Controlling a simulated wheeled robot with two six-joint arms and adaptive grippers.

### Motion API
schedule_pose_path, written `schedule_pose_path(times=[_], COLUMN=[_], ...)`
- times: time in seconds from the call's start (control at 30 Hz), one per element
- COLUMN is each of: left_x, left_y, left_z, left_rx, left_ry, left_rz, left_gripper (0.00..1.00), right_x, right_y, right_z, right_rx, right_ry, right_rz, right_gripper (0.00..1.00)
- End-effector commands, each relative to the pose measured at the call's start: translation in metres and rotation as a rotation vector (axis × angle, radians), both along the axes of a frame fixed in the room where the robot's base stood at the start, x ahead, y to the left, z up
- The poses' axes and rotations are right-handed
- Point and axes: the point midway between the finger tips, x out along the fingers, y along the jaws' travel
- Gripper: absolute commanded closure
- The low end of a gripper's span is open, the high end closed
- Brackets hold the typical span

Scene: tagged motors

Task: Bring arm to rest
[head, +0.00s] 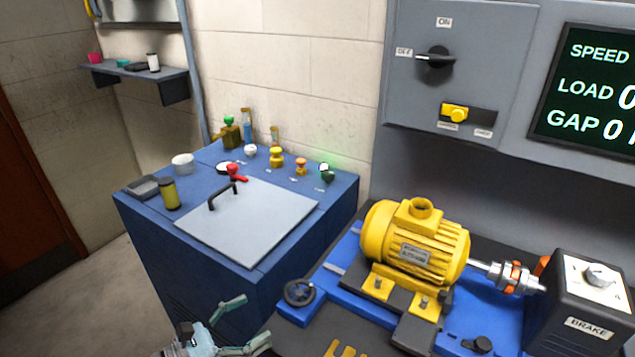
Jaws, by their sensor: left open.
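My left gripper (238,326) shows at the bottom of the head view, in front of the blue cabinet and left of the motor bench. Its two pale green fingers are spread apart with nothing between them. Most of my left arm is below the picture's edge. My right gripper is not in this view.
A yellow motor (415,243) sits on a blue bed, with a handwheel (299,292) close to my left gripper and a brake box (585,300) at right. The blue cabinet (150,245) has a grey lid (248,222) with a black handle. Floor (110,300) is clear at left.

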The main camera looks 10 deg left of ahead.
Motion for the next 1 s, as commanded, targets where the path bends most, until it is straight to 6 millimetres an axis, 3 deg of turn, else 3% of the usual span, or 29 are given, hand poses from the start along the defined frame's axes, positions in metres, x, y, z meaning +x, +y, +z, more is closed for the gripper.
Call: schedule_pose_path(times=[0.07, 0.13, 0.23, 0.33, 0.43, 0.57, 0.73, 0.87, 1.0], left_x=[-0.011, -0.035, -0.092, -0.137, -0.163, -0.183, -0.202, -0.22, -0.21], left_y=[-0.014, -0.042, -0.089, -0.103, -0.093, -0.063, -0.014, 0.029, 0.034], left_z=[-0.005, -0.015, -0.046, -0.079, -0.1, -0.111, -0.104, -0.085, -0.141], left_rx=[0.075, 0.244, 0.647, 1.042, 1.342, 1.647, 1.958, 2.138, 2.107], left_ry=[-0.041, -0.139, -0.397, -0.641, -0.797, -0.905, -0.917, -0.84, -0.821], left_rz=[-0.048, -0.154, -0.412, -0.666, -0.869, -1.098, -1.381, -1.604, -1.632], left_gripper=[0.18, 0.18, 0.18, 0.18, 0.18, 0.18, 0.18, 0.18, 0.18], right_x=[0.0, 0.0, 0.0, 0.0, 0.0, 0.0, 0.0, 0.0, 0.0], right_y=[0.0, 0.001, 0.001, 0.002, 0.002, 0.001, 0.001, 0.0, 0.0], right_z=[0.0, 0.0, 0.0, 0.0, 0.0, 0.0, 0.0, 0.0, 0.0], right_rx=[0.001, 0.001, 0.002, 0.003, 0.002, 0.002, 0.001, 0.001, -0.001], right_ry=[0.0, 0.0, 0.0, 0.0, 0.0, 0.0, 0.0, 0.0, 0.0], right_rz=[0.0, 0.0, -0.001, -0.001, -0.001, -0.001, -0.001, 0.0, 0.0], right_gripper=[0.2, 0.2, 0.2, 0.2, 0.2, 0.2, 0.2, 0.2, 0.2])
